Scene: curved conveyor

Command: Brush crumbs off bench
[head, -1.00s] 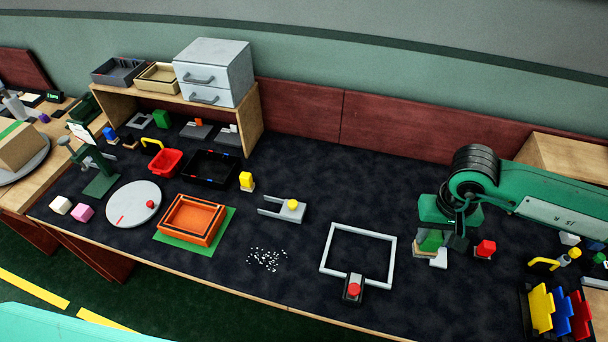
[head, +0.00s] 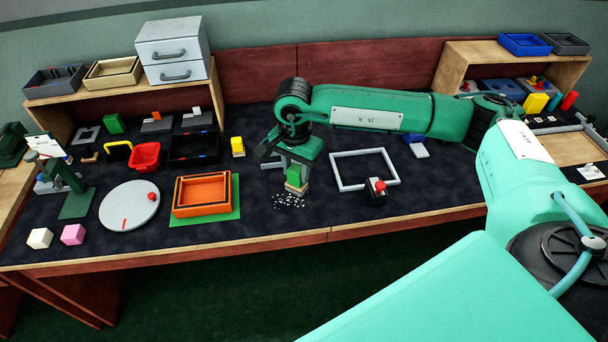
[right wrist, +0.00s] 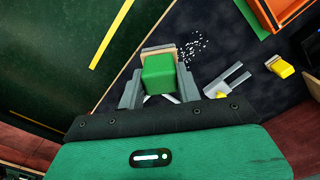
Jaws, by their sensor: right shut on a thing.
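My right gripper (head: 293,170) is shut on a brush with a green block handle (head: 294,178) and a tan lower part. In the right wrist view the green handle (right wrist: 159,74) sits between the two grey fingers, with the tan part (right wrist: 158,51) beyond it. White crumbs (head: 289,202) lie scattered on the dark bench top (head: 250,220), close by the brush. In the right wrist view the crumbs (right wrist: 190,46) are just right of the brush. I cannot tell whether the brush touches the bench. My left gripper is not in view.
An orange tray (head: 203,210) on a green mat is left of the crumbs. A grey square frame (head: 334,172) with a red-buttoned block (head: 376,188) is to the right. A grey fork-shaped piece is partly hidden behind my gripper. The bench's front edge (head: 250,247) is near the crumbs.

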